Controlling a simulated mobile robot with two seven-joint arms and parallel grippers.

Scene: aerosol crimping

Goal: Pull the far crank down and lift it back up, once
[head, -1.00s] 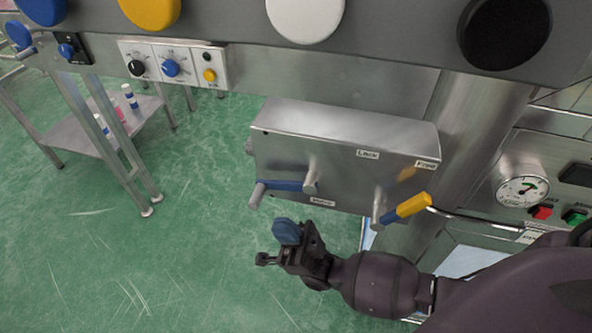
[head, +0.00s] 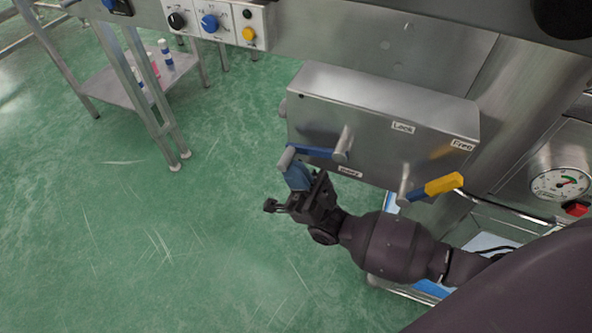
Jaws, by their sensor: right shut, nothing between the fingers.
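A steel box (head: 375,105) in the head view carries two levers. The left one is a crank with a blue arm (head: 312,152), lying roughly level, with a grey cylindrical grip (head: 286,158) at its left end. The right one is a lever with a yellow handle (head: 444,184) and blue collar, tilted up to the right. My right gripper (head: 298,178) is shut and empty, its blue tip just below the crank's grey grip. I cannot tell whether they touch. My left gripper is out of view.
Labels read "Lock" (head: 403,127) and "Free" (head: 462,145). A control panel with knobs (head: 213,24) is above left, and a gauge (head: 560,184) is at right. A low shelf with bottles (head: 130,85) stands at far left. Green floor below left is clear.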

